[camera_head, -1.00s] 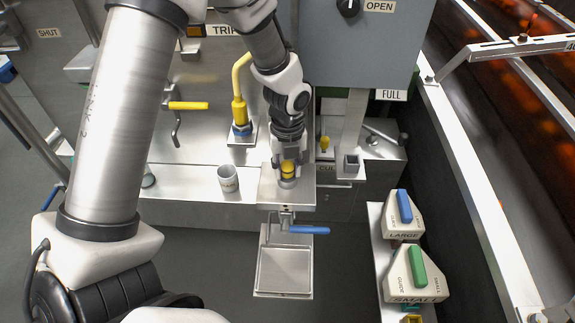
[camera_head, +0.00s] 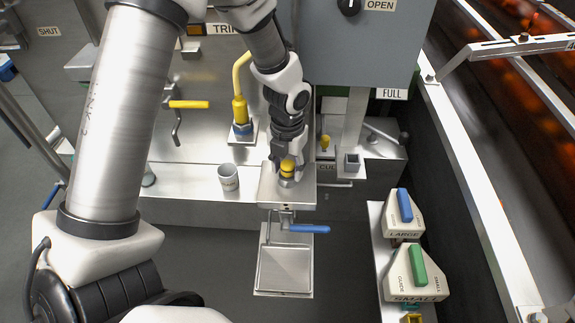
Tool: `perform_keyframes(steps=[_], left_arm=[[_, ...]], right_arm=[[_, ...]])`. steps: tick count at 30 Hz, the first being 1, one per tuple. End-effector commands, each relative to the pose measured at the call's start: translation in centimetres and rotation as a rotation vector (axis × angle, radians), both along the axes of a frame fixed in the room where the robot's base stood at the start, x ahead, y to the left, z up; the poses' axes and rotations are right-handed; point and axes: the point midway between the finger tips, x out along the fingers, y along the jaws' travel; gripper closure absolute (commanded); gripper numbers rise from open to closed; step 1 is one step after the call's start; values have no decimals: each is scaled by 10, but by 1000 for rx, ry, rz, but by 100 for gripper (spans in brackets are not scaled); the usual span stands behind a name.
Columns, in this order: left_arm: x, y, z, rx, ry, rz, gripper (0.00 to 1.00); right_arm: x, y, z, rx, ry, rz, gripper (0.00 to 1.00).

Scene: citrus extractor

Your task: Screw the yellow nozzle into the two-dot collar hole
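My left gripper (camera_head: 287,165) reaches down from above, at the steel block (camera_head: 292,197) in the middle of the bench. Its fingers are around a yellow piece, the nozzle (camera_head: 288,168), and appear shut on it. The nozzle is upright, over a round grey collar (camera_head: 287,182) on top of the block. The gripper hides part of the nozzle and collar, so I cannot tell how deep the nozzle sits. No dots on the collar can be made out. My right gripper is not in view.
A grey cup (camera_head: 228,177) stands left of the block. A blue-handled valve (camera_head: 308,229) juts out below it, above a square steel tray (camera_head: 285,291). A yellow hose fitting (camera_head: 240,112) rises behind. Guides with blue (camera_head: 404,206) and green (camera_head: 417,265) handles lie at right.

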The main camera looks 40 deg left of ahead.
Motion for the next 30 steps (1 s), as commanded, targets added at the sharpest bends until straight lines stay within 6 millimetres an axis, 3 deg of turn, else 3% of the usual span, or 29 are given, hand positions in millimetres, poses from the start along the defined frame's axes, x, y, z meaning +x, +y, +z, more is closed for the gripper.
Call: perform_keyframes(steps=[6, 15, 21, 22, 24, 30], left_arm=[[0, 0, 0, 0, -1, 55, 53], [1, -1, 0, 0, -1, 604, 53], [1, -1, 0, 0, -1, 633, 53], [1, -1, 0, 0, -1, 633, 60], [1, -1, 0, 0, -1, 632, 85], [1, -1, 0, 0, -1, 613, 86]], right_arm=[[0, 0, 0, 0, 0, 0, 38], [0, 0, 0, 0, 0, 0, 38], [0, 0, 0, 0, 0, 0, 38], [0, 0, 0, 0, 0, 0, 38], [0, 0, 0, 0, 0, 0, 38], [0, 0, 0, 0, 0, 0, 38]])
